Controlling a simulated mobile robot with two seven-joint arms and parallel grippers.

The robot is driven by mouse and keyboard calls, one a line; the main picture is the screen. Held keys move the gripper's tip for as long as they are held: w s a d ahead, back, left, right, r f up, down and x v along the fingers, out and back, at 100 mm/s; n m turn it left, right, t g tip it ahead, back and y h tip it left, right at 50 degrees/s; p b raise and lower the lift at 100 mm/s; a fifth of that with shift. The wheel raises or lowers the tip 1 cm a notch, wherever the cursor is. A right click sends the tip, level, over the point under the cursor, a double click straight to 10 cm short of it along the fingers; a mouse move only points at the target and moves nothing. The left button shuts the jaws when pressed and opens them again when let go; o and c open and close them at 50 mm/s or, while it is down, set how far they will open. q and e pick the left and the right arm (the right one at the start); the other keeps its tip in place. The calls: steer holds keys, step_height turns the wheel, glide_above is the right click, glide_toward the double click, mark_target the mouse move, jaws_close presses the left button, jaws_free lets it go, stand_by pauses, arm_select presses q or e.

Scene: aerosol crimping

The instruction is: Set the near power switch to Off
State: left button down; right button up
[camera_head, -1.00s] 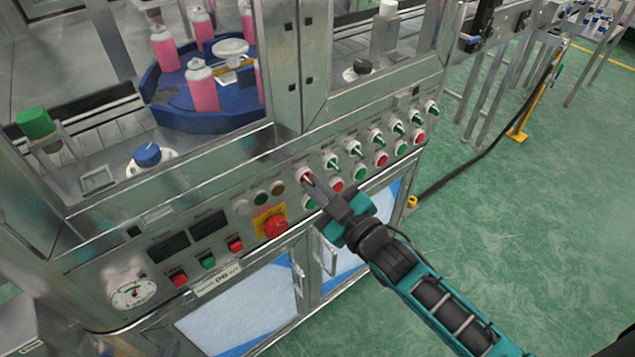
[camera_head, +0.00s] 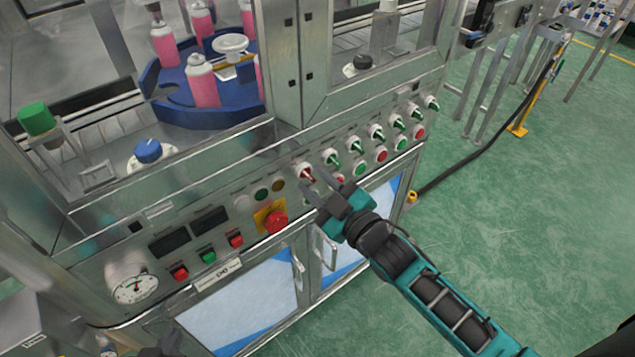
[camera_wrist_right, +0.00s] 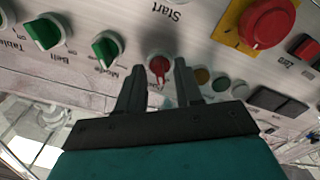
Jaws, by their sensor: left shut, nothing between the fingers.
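The near power switch (camera_head: 305,173) is a red-handled rotary knob on a pale round base, at the near end of the panel's upper knob row. It also shows in the right wrist view (camera_wrist_right: 158,68), beyond the gap between my fingertips. Its handle looks turned at an angle to the row; its label is mostly hidden. My right gripper (camera_head: 318,190) is open and empty, just in front of the switch and apart from it. Its spread fingers show in the wrist view (camera_wrist_right: 158,85). My left gripper (camera_head: 165,346) is shut, partly cut off at the bottom edge.
Several green-handled knobs (camera_head: 354,146) continue the row to the right, with round push buttons (camera_head: 381,155) below. A red emergency stop (camera_head: 276,221) on a yellow plate sits left of my right gripper. Cabinet door handles (camera_head: 298,270) stick out below.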

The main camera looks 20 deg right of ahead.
steer(key=v, duration=1.3)
stand_by(0.4)
steer(key=s+f+m+g+h, duration=0.3)
steer(key=f+m+g, duration=0.3)
steer(key=f, duration=0.7)
steer(key=shift+s+a+m+h, duration=0.4)
steer(key=shift+m+h, duration=0.1)
steer(key=shift+m, duration=0.3)
